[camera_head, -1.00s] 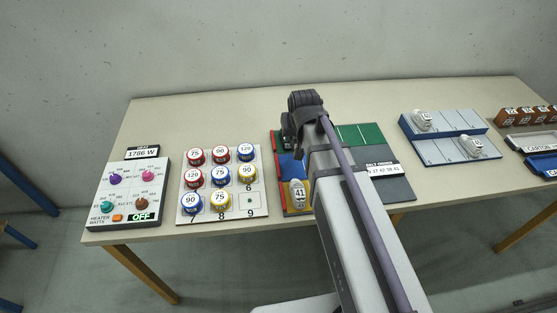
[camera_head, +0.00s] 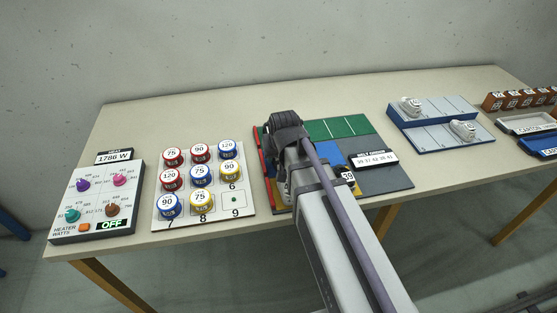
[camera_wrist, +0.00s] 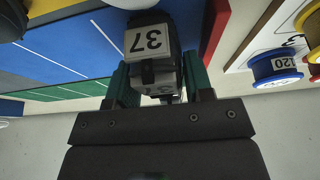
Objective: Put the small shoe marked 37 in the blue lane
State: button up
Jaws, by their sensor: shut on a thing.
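The small shoe marked 37 (camera_wrist: 150,42) is between the green fingers of my gripper (camera_wrist: 158,82), with its white number label facing the wrist camera. My gripper is shut on it, over the blue lane (camera_wrist: 70,42) close to the red strip (camera_wrist: 214,28). I cannot tell whether the shoe touches the lane. In the head view my gripper (camera_head: 287,155) is at the left part of the lane board (camera_head: 385,181), and my arm hides the shoe and much of the board. Some blue (camera_head: 331,157) shows right of my arm.
A label reading 39 (camera_head: 348,178) shows beside my arm. A peg board (camera_head: 243,203) with coloured spools stands close left of the lane board, and a heater panel (camera_head: 72,232) farther left. A blue rack (camera_head: 446,143) with white shoes stands right. Bare table (camera_head: 340,85) lies behind.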

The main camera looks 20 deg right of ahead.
jog(key=o, duration=0.7)
jog(key=shift+c, duration=0.2)
jog(key=shift+r, duration=0.4)
jog(key=p+v, duration=1.1)
jog(key=v, duration=0.1)
jog(key=s+g, duration=0.1)
jog(key=s, duration=0.2)
jog(key=s+f+g, duration=0.1)
jog(key=s+g, duration=0.1)
jog(key=s, duration=0.1)
jog(key=s+g, duration=0.1)
jog(key=s, duration=0.2)
jog(key=shift+s+d+f+n+g, duration=0.15)
jog(key=shift+s+f+n+g, duration=0.15)
jog(key=shift+f, duration=0.05)
jog(key=shift+w, duration=0.15)
